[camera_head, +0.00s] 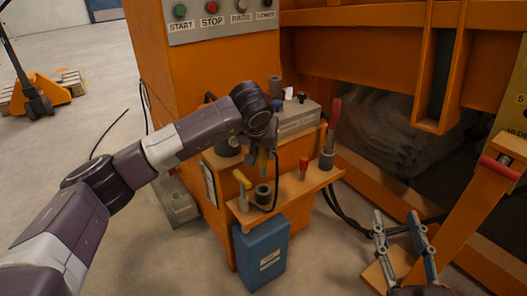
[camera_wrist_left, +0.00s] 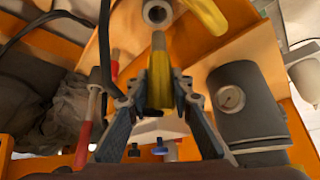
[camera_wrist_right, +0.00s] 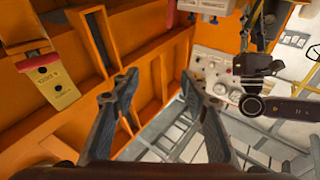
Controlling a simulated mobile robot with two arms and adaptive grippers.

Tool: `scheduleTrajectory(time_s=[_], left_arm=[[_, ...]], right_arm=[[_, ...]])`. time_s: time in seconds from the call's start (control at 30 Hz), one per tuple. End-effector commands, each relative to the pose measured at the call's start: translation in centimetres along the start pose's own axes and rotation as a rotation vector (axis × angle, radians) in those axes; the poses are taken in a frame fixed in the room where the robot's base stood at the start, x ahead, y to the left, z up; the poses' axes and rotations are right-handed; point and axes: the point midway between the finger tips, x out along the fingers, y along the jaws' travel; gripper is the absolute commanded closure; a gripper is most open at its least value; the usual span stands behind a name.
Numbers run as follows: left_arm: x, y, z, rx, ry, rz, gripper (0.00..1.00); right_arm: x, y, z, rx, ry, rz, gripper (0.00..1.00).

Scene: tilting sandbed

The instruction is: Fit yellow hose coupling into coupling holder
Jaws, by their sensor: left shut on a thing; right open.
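The yellow hose coupling (camera_head: 262,161) is in my left gripper (camera_head: 263,150), above the orange side shelf. In the left wrist view the coupling (camera_wrist_left: 159,82) stands between the closed fingers (camera_wrist_left: 158,92), its grey tip past them. A dark cylindrical socket, seemingly the coupling holder (camera_head: 263,194), sits on the shelf below the gripper. Its round opening (camera_wrist_left: 157,13) shows in the left wrist view, apart from the coupling tip. My right gripper (camera_head: 398,218) is open and empty at the lower right; its spread fingers (camera_wrist_right: 160,90) also show in the right wrist view.
A yellow T-shaped handle (camera_head: 242,180) stands left of the holder. A red-topped piece (camera_head: 303,168) and a red lever (camera_head: 333,122) stand to the right. A blue container (camera_head: 262,252) is below the shelf (camera_head: 315,182). A black hose hangs near the left gripper.

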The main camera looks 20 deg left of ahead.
Motion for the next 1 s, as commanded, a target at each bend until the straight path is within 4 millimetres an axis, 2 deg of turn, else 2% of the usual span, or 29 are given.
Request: scheduleTrajectory(time_s=[0.47,1.0], left_arm=[[1.5,0.0,0.9,0.000,0.000,0.000,1.00],[3.0,0.0,1.9,0.000,0.000,0.000,1.00]], right_arm=[[-0.3,-0.6,-4.7,0.007,0.220,-0.012,0.59],[-2.1,-1.1,-9.7,0.017,0.470,-0.023,0.59]])
